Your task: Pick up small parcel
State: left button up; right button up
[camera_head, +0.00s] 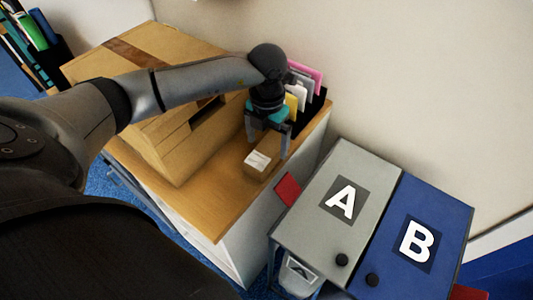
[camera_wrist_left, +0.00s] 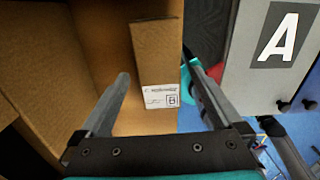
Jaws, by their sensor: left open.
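The small parcel (camera_head: 261,163) is a brown carton with a white label, lying on the wooden top of a white cabinet in the head view. In the left wrist view the parcel (camera_wrist_left: 158,52) lies between the finger lines, and its label (camera_wrist_left: 160,97) bears a boxed letter that looks like B. My left gripper (camera_head: 267,149) is open and empty, pointing down over the parcel with one finger towards each side. Its fingers (camera_wrist_left: 158,72) stand apart in the wrist view; whether they touch the parcel I cannot tell. My right gripper is not in view.
A large brown carton (camera_head: 165,120) stands left of the parcel on the wooden top (camera_head: 219,205). A rack of coloured folders (camera_head: 304,88) is behind the gripper. A grey bin marked A (camera_head: 323,222) and a blue bin marked B (camera_head: 428,215) stand to the right.

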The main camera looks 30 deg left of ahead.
aim_at(267, 149)
pick_arm(q)
notch_tip(267, 149, down, 4)
jog(key=shift+f, duration=0.15)
jog(key=shift+c, duration=0.4)
jog(key=c, duration=1.4)
jog(key=shift+c, duration=0.2)
